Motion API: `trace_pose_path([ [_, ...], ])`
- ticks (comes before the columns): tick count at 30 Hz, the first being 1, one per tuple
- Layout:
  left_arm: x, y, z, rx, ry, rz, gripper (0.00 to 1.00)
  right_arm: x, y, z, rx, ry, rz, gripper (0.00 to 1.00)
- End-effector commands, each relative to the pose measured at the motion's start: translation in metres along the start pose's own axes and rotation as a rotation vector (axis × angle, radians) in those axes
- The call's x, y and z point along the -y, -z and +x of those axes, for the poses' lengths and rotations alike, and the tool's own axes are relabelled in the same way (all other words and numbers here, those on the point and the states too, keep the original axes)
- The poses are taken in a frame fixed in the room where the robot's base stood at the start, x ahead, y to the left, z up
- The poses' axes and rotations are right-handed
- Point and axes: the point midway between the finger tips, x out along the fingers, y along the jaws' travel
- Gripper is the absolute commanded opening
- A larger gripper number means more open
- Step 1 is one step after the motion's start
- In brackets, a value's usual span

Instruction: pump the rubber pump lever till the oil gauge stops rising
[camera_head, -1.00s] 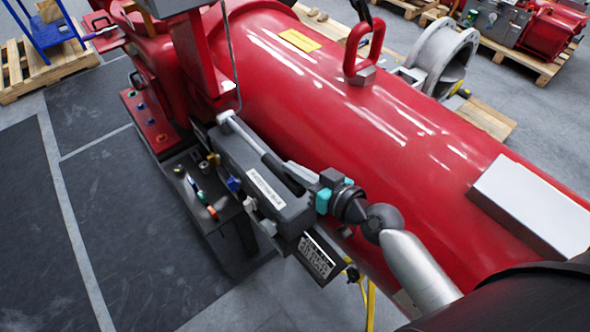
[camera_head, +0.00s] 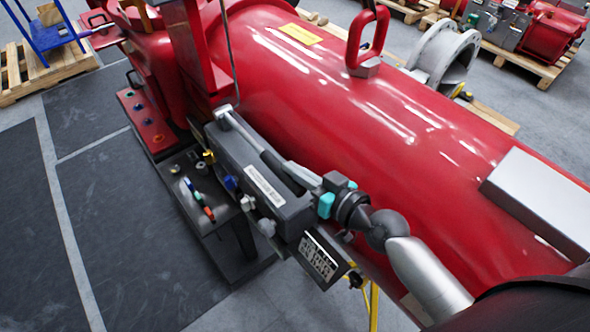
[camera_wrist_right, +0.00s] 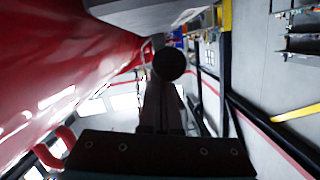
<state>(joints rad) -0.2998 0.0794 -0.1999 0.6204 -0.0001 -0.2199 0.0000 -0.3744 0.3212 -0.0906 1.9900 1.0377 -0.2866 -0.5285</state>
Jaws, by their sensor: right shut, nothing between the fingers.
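The pump lever (camera_head: 243,130) is a slim bar, light at its far end and dark toward my gripper, lying along the top of the dark grey pump block (camera_head: 240,165). My right gripper (camera_head: 292,167), with teal parts behind its fingers, is at the lever's near end. Its fingers are shut with nothing between them; whether they touch the lever is unclear. In the right wrist view a dark round end (camera_wrist_right: 169,64), probably the lever's grip, shows just past my fingers (camera_wrist_right: 160,108). I cannot make out an oil gauge. My left gripper is not in view.
The large red cylinder (camera_head: 400,120) fills the space behind and right of the pump. A label plate (camera_head: 318,257) and a yellow stand (camera_head: 373,305) are below my gripper.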

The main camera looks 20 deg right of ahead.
Motion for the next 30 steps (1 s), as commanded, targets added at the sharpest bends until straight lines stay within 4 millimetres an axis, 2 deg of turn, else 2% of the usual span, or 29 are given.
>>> trace_pose_path([
  [17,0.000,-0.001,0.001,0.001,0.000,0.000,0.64,0.001,-0.002,-0.003,0.004,0.001,0.001,0.00],
  [23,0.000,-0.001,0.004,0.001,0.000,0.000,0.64,0.000,-0.003,-0.023,0.005,0.001,-0.001,0.00],
  [30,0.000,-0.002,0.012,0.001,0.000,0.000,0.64,0.000,-0.003,-0.059,0.006,0.002,-0.002,0.00],
])
